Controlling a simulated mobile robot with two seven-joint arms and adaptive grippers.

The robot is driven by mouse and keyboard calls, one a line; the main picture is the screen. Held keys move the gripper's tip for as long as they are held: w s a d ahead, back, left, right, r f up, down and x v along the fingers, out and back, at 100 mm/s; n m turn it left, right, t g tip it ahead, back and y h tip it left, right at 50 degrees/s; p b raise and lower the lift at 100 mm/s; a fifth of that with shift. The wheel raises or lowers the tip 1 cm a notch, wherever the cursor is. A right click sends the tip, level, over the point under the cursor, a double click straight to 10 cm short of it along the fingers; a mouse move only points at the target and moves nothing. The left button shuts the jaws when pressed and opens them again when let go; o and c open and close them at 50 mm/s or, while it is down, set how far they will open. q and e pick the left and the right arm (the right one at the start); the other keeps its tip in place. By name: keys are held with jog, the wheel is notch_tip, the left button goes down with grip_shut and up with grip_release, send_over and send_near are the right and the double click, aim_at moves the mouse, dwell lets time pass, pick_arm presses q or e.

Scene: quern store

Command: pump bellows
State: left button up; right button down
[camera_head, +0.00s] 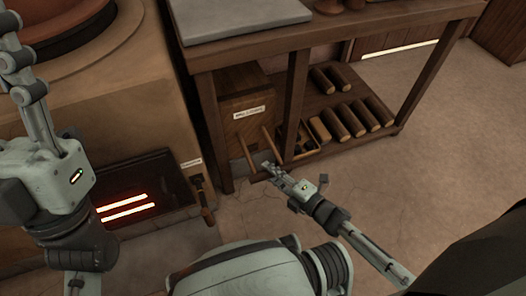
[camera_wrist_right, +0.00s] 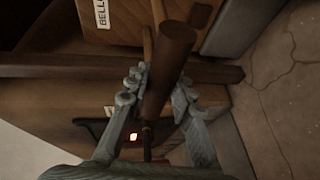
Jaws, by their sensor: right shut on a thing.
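The bellows (camera_head: 237,92) is a brown wooden box with a white label, under the left end of the workbench. In the right wrist view its front (camera_wrist_right: 128,32) shows at the top, with the label partly cut off. A round wooden handle (camera_wrist_right: 172,50) passes between the fingers of my right gripper (camera_wrist_right: 158,92). My right gripper also shows in the head view (camera_head: 268,167), low in front of the bellows, shut on the handle. My left gripper (camera_head: 14,40) is raised at the far left by the furnace, seen side-on and empty; its opening is unclear.
A furnace (camera_head: 150,105) with a glowing slot stands at the left. The workbench (camera_head: 345,28) has a lower shelf holding several dark wooden rolls (camera_head: 352,119) and a small tray (camera_head: 297,149). A bench leg stands right of the bellows. The floor (camera_head: 440,150) at the right is clear.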

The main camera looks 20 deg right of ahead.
jog(key=s, duration=0.2)
jog(key=shift+s+d, duration=0.1)
jog(key=shift+s, duration=0.3)
jog(key=c, duration=1.3)
grip_release()
